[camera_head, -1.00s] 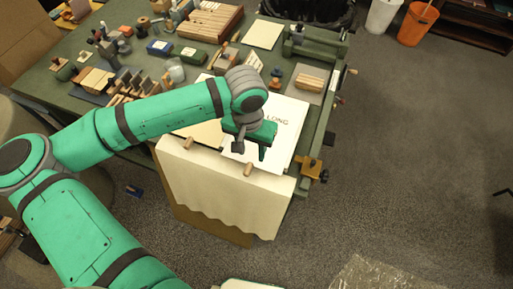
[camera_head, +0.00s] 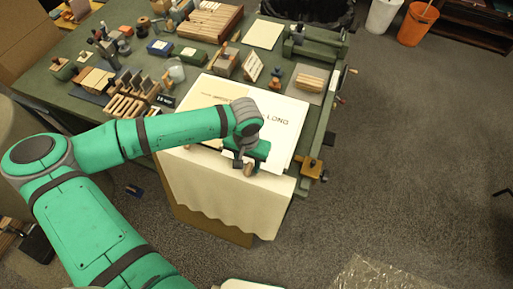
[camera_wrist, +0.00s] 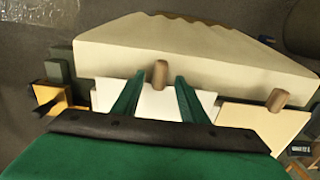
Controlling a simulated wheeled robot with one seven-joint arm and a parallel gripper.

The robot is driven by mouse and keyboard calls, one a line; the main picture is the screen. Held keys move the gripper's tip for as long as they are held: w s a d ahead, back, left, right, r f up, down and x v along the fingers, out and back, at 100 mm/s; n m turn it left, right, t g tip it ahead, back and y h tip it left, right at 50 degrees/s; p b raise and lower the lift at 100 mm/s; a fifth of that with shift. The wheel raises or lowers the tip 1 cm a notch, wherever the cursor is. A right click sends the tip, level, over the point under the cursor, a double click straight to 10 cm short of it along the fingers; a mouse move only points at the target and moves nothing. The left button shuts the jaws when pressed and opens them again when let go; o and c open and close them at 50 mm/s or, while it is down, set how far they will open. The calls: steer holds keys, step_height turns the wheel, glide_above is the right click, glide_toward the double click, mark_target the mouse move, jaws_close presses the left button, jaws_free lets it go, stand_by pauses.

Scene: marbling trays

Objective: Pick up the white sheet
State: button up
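My gripper (camera_wrist: 160,77) is open, with one green finger on each side of a white sheet (camera_wrist: 150,102) in the wrist view. Most of that sheet is hidden behind the fingers and the palm. A wooden peg (camera_wrist: 160,73) stands between the fingertips in the wrist view. Whether the fingers touch the sheet I cannot tell.
A cream draped piece (camera_head: 222,200) with a wavy lower edge hangs at the table front. A second peg (camera_wrist: 277,99) and a cream sheet (camera_wrist: 255,120) are to the right in the wrist view. Tools crowd the table's left.

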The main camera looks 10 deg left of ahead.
steer(key=shift+f, duration=0.25)
jaws_close()
steer(key=shift+r, duration=0.1)
